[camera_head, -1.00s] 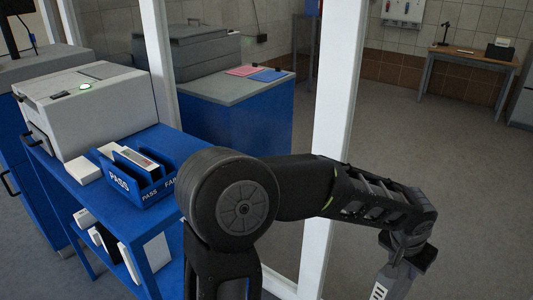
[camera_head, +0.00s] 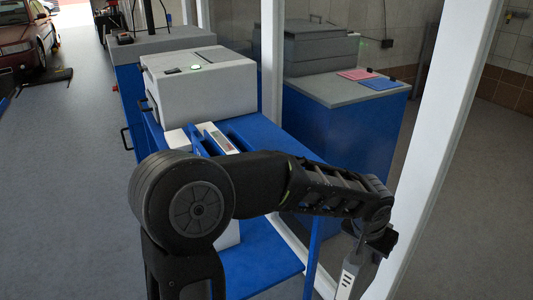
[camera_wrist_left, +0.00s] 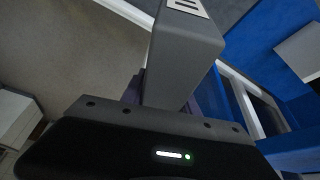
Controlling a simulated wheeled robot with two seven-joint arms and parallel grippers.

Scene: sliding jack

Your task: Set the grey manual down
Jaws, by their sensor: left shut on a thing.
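The grey manual (camera_head: 352,279) is a slim grey block with a white label. It hangs below my left gripper (camera_head: 366,250) at the lower right of the head view, in front of the white post. My left gripper is shut on it; the fingertips are hard to make out. In the left wrist view the grey manual (camera_wrist_left: 183,62) sticks out from the gripper, its label at the top edge. My right gripper is not in view.
A white machine (camera_head: 205,85) with a green light stands on a blue cart (camera_head: 262,262). My left arm partly hides the cart and its holder. A blue cabinet (camera_head: 345,140) with a grey top carries a pink sheet and a blue sheet. White posts (camera_head: 435,140) stand close by.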

